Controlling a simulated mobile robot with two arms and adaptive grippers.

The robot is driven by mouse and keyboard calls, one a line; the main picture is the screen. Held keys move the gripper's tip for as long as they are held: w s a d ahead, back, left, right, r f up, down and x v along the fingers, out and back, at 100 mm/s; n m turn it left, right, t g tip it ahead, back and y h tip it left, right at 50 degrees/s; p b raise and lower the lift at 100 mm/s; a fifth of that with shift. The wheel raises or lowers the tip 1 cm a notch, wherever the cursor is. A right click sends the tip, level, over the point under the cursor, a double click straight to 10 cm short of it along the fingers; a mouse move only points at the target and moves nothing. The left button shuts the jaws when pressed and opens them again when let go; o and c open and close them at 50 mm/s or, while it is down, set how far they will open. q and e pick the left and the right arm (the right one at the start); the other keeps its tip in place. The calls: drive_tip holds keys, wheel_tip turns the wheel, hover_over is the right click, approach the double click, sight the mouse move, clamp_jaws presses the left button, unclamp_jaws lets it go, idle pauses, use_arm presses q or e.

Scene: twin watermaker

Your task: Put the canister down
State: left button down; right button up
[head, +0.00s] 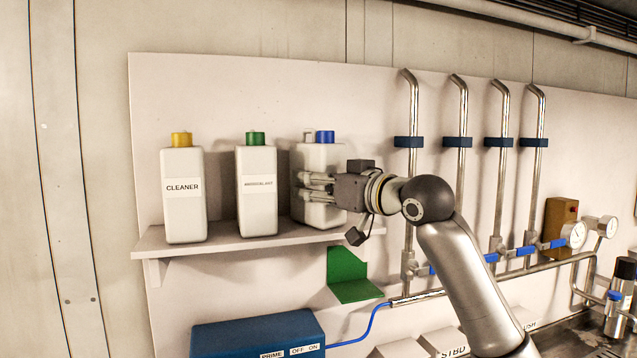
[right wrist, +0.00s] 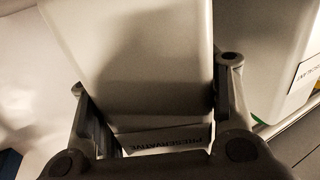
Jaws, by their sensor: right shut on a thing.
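A white canister with a blue cap (head: 323,160) is upright at the right end of the wall shelf (head: 240,243). My right gripper (head: 305,188) reaches it from the right and is shut on it. In the right wrist view the canister (right wrist: 135,60) fills the space between the fingers, and its label reads PRESERVATIVE (right wrist: 165,140). Its base looks level with the shelf, but I cannot tell whether it touches. My left gripper is not in view.
A yellow-capped CLEANER canister (head: 184,205) and a green-capped canister (head: 257,200) stand to the left on the shelf. A green bracket (head: 350,285) and a blue box (head: 255,335) are below. Vertical pipes (head: 413,110) rise at the right.

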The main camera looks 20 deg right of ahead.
drive_tip(key=shift+a+r, duration=0.1)
drive_tip(key=o, duration=1.3)
drive_tip(key=shift+f, duration=0.25)
drive_tip(key=o, duration=0.4)
drive_tip(key=shift+s, duration=0.1)
drive_tip(key=shift+o, duration=0.2)
drive_tip(key=shift+r, duration=0.1)
drive_tip(key=b+v, duration=0.4)
drive_tip(key=v, duration=0.8)
